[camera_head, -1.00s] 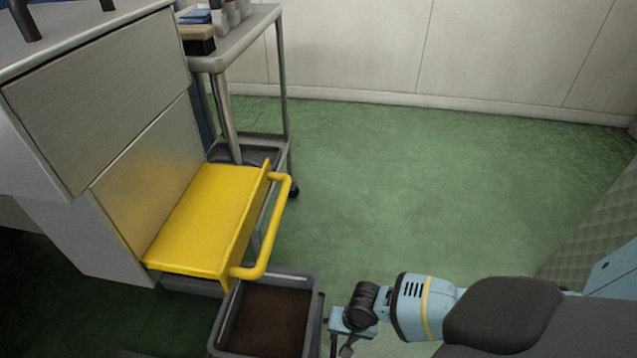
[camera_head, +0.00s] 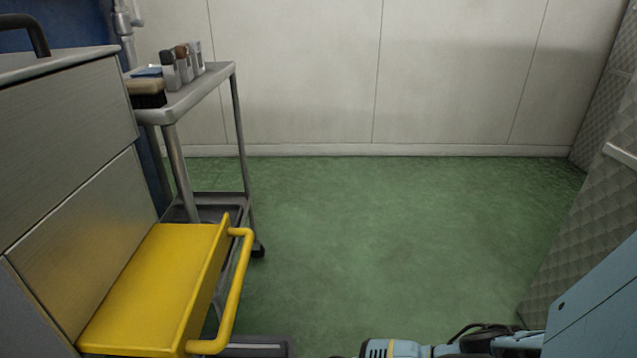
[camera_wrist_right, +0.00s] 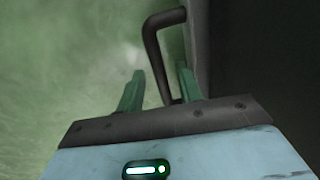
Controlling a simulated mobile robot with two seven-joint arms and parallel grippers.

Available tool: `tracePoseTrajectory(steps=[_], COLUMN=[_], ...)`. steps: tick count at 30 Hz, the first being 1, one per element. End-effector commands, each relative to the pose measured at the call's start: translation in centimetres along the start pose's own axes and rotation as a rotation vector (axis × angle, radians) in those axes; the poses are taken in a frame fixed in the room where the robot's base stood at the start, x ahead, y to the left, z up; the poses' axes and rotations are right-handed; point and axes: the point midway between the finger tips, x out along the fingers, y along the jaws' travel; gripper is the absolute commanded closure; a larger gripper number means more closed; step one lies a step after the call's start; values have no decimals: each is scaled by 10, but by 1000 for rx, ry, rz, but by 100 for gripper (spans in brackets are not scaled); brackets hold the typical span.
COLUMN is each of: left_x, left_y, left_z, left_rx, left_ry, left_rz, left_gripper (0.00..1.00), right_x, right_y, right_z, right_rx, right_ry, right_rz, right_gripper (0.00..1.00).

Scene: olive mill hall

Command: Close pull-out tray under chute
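A yellow tray-like part (camera_head: 155,285) with a yellow bar handle (camera_head: 236,295) juts out from the grey cabinet. Below it, at the bottom edge of the head view, only the far rim of a grey tray (camera_head: 258,347) shows. My right arm is at the bottom right of that view, its gripper out of frame. In the right wrist view my right gripper (camera_wrist_right: 160,88) is open, with two green fingers apart. A dark bar handle (camera_wrist_right: 153,45) on a dark face lies ahead, its near end between the fingers; contact cannot be told. My left gripper is not in view.
The grey cabinet (camera_head: 75,215) stands at the left. Green floor (camera_head: 390,240) is free in the middle. A quilted panel (camera_head: 590,220) stands at the right.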

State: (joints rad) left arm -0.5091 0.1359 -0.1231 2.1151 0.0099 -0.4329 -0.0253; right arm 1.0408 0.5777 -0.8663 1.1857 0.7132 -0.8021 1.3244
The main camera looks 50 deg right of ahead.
Motion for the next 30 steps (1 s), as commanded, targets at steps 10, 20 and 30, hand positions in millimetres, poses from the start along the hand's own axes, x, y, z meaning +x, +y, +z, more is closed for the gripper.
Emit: tracePoseTrajectory(steps=[10, 20, 30], left_x=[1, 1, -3], left_y=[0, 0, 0], left_z=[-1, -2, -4], left_rx=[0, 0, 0], left_ry=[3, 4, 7], left_rz=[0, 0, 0], left_gripper=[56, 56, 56], right_x=[2, 2, 1], right_y=[0, 0, -1], right_z=[0, 0, 4], right_rx=[0, 0, 2], right_ry=[0, 0, -1], right_rz=[0, 0, -1], right_gripper=[68, 100, 100])
